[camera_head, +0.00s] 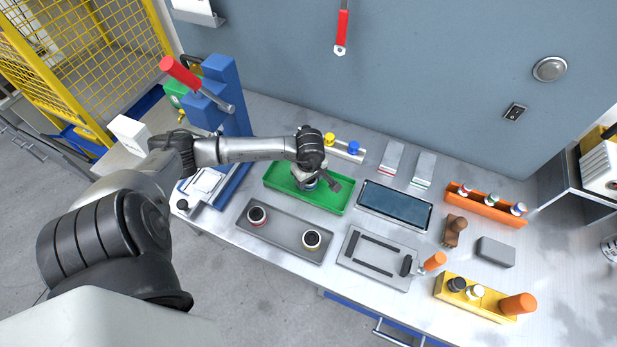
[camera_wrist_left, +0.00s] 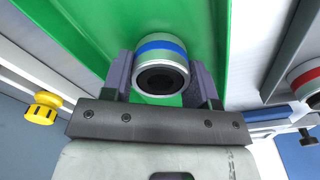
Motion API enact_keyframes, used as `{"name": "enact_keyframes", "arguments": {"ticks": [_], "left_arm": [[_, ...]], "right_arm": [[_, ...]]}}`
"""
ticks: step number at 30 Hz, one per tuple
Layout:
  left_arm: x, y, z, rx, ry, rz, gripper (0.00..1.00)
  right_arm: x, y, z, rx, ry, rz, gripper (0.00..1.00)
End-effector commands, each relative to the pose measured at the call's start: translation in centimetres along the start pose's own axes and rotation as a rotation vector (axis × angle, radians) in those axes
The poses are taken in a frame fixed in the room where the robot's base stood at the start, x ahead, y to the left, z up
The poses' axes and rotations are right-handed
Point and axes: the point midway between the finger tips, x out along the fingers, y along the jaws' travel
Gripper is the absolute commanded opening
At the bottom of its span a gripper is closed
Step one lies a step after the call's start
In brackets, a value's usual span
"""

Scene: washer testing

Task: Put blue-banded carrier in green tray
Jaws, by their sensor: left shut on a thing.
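The blue-banded carrier (camera_wrist_left: 160,48) is a short, pale metal cylinder with a dark round opening and a blue ring. My left gripper (camera_wrist_left: 162,78) is shut on it, with one finger on each side. In the head view my left gripper (camera_head: 312,182) is over the green tray (camera_head: 337,207), and the carrier (camera_head: 309,185) is partly hidden beneath it. The green tray floor (camera_wrist_left: 95,35) fills the background of the wrist view. I cannot tell whether the carrier touches the tray floor. My right gripper is not in view.
A grey tray (camera_head: 283,241) in front holds a red-banded carrier (camera_head: 257,215) and a yellow-banded one (camera_head: 312,239). A dark-topped tray (camera_head: 394,205) lies to the right. A blue press with a red handle (camera_head: 180,72) stands left. Yellow and blue knobs (camera_head: 341,144) sit behind.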

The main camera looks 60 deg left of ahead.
Motion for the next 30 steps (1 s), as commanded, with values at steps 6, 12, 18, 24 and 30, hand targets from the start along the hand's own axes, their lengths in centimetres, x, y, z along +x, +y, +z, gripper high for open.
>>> {"name": "enact_keyframes", "arguments": {"ticks": [6, 12, 18, 24, 30], "left_arm": [[0.1, 0.1, 0.0, 0.000, 0.001, 0.001, 0.26], [0.2, 0.0, 0.0, 0.000, 0.001, 0.001, 0.65], [0.2, 0.0, 0.0, 0.000, 0.001, 0.001, 0.79], [0.1, 0.0, 0.0, 0.000, 0.001, 0.001, 0.79], [-1.9, 0.1, -0.1, 0.001, 0.003, 0.004, 0.79]], "right_arm": [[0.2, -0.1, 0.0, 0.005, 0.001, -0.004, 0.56], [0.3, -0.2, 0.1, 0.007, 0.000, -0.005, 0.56], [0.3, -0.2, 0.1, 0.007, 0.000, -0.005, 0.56], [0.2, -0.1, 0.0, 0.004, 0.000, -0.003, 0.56], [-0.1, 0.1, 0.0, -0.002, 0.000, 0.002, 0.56]]}}
